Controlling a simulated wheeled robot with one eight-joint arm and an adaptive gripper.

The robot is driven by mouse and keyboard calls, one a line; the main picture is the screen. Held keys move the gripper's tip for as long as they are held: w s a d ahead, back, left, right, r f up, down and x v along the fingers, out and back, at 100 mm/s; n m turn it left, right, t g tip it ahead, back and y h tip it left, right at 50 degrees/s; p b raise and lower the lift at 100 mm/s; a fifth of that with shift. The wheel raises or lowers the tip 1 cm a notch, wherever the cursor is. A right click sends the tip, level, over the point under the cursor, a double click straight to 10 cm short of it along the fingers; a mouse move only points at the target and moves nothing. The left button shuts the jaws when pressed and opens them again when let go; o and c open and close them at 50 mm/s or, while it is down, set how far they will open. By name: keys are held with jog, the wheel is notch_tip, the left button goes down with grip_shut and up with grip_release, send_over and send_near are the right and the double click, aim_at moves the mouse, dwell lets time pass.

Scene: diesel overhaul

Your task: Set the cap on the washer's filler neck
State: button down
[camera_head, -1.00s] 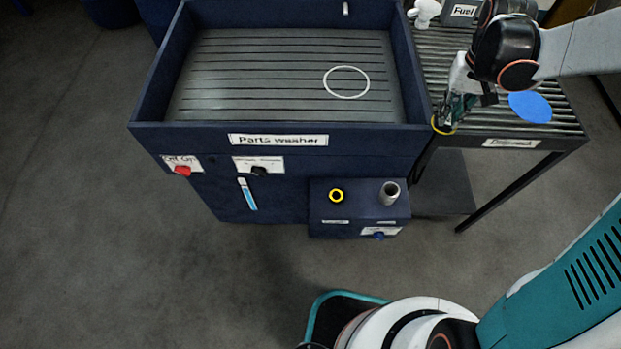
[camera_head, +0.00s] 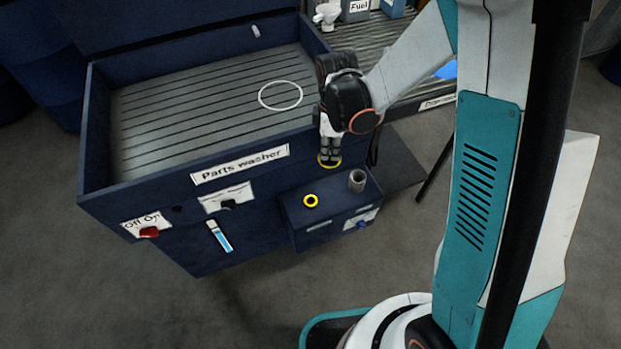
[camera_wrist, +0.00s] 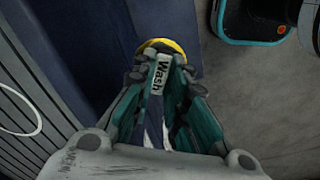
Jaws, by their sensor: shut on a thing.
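My gripper (camera_head: 329,150) is shut on the cap (camera_head: 329,163), a yellow-rimmed round piece below the fingertips. In the wrist view the cap's yellow edge (camera_wrist: 172,46) shows beyond the fingers, with a "Wash" tag (camera_wrist: 160,76) between them. The gripper is over the washer's front edge, behind and above the small blue box on the washer's front. A yellow-ringed opening (camera_head: 311,200) and a grey upright pipe neck (camera_head: 357,181) are on the box's top. The box's labels are too small to read, so I cannot tell which is the filler neck. The cap is apart from both.
The blue parts washer (camera_head: 150,184) has a ribbed basin with a white ring (camera_head: 280,95) in it. A slatted rack (camera_head: 350,35) stands behind at right. Floor is clear in front.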

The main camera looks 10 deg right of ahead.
jog(key=s+a+f+n+b, duration=0.1)
jog(key=a+f+n+b, duration=0.1)
jog(key=f+n, duration=0.2)
jog(key=s+a+f+n+b, duration=0.1)
jog(key=f+n+b, duration=0.1)
jog(key=f, duration=0.3)
jog(key=s+a+f+n+b, duration=0.1)
jog(key=a+f+n+b, duration=0.1)
jog(key=f+n, duration=0.3)
jog(key=shift+s+a+f+n+b, duration=0.1)
jog(key=shift+s+a+n+b, duration=0.2)
jog(key=shift+b, duration=0.05)
